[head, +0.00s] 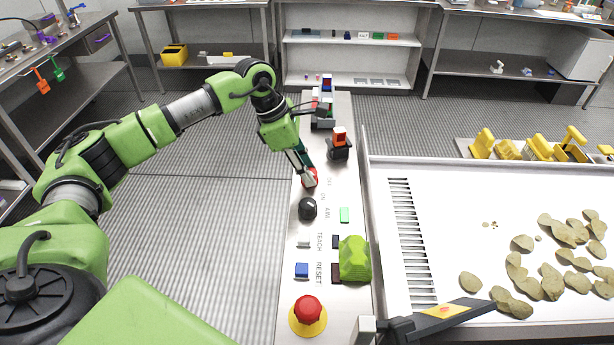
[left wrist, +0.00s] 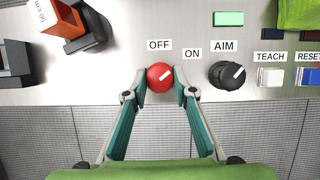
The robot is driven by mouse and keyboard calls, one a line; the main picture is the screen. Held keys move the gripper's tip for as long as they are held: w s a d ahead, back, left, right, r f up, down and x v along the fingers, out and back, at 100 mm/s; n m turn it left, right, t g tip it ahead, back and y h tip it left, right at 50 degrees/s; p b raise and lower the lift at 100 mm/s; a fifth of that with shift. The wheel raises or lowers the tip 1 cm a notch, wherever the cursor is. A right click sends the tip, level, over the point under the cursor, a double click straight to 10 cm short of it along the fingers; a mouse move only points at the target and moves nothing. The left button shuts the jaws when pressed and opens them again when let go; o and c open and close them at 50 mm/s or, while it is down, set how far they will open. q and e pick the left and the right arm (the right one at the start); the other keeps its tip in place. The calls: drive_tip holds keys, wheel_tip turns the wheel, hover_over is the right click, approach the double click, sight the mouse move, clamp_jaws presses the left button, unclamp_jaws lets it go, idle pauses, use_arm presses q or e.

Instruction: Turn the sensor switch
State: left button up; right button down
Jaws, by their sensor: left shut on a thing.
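The sensor switch is a round red knob (head: 311,177) on the long pale panel, and it also shows in the left wrist view (left wrist: 160,77). OFF and ON labels are printed beside it. A white mark on the knob slants up and to the right in the left wrist view, toward the ON side. My left gripper (head: 308,181) is at the knob, and its two fingertips (left wrist: 160,88) are closed on the knob's left and right sides. Part of the knob is hidden by the gripper in the head view.
A black AIM knob (head: 307,209) is next to the switch. A green button (head: 345,215), a blue button (head: 302,270) and a red push button (head: 308,310) share the panel. An orange-and-black device (head: 339,150) stands behind. A white tray (head: 460,230) holding rocks lies right.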

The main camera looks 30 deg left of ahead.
use_arm(q)
drive_tip(key=shift+m+b, duration=0.35)
drive_tip(key=shift+m, duration=0.35)
drive_tip(key=shift+o, duration=0.2)
drive_tip(key=shift+r+g, duration=0.1)
drive_tip(key=shift+g, duration=0.2)
drive_tip(key=shift+c, duration=0.2)
drive_tip(key=o, duration=1.1)
drive_tip(key=v, duration=1.2)
drive_tip(key=shift+a, duration=0.15)
